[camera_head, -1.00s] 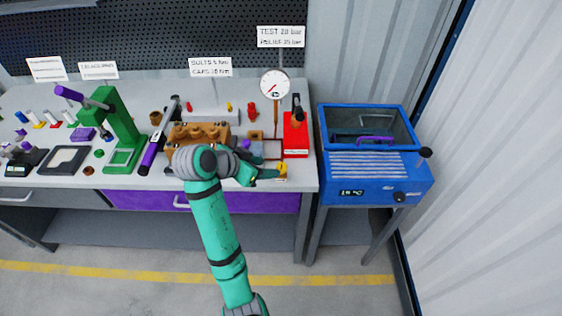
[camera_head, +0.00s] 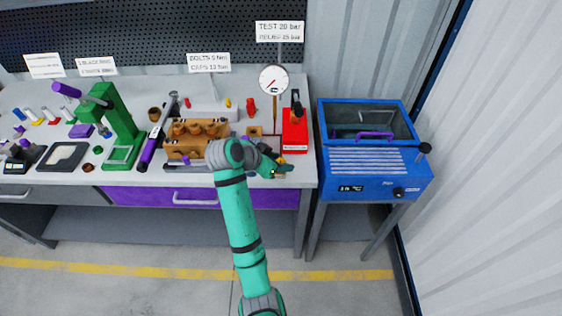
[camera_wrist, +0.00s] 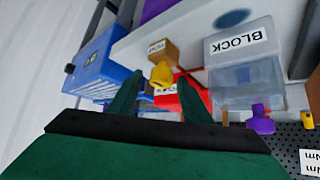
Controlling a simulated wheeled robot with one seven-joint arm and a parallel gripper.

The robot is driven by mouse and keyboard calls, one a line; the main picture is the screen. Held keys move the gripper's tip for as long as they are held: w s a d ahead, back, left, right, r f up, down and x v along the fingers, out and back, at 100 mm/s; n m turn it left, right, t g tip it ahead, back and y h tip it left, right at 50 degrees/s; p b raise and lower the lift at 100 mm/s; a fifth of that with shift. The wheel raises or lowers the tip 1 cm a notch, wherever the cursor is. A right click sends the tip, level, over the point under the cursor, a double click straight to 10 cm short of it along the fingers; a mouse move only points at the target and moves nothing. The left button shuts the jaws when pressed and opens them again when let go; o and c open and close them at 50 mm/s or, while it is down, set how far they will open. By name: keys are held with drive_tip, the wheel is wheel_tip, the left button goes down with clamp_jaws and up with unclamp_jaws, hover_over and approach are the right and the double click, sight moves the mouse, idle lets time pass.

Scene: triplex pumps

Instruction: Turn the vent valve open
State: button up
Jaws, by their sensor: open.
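The vent valve shows in the wrist view as a yellow handle (camera_wrist: 162,75) on a small tan block (camera_wrist: 160,50) with a white label that appears to read VENT. My gripper (camera_wrist: 160,84) is open, with one green finger on each side of the handle in the picture. I cannot tell whether the fingers touch it or how far off it is. In the head view my gripper (camera_head: 283,171) is at the bench's front right edge, beside the red unit (camera_head: 294,133). It mostly hides the valve there.
The brown pump block (camera_head: 184,150) is left of my arm, and the pressure gauge (camera_head: 273,79) stands behind. A blue cabinet (camera_head: 375,172) stands right of the bench.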

drive_tip(key=shift+w+d+f, duration=0.15)
drive_tip(key=shift+w+f, duration=0.05)
drive_tip(key=shift+f, duration=0.15)
drive_tip(key=c, duration=1)
drive_tip(key=shift+c, duration=0.2)
